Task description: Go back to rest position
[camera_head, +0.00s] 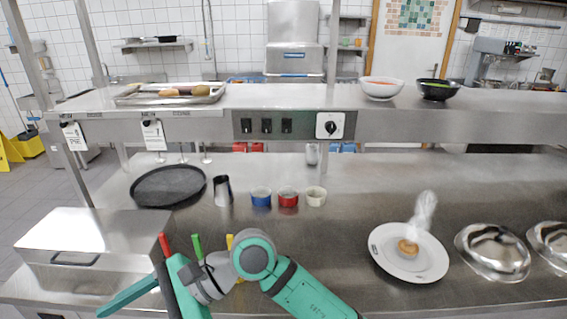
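My teal and grey arm comes up from the bottom edge and bends over the front of the steel counter (350,215). Its grey wrist end, with my gripper (185,285), is at the lower left, in front of the steel box. No held object can be made out. Upright red (165,243), green (197,246) and yellow (229,241) handles show right beside the wrist, their lower parts partly hidden.
A white plate (388,265) with food and steel domes (492,250) are right. The centre front is clear.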

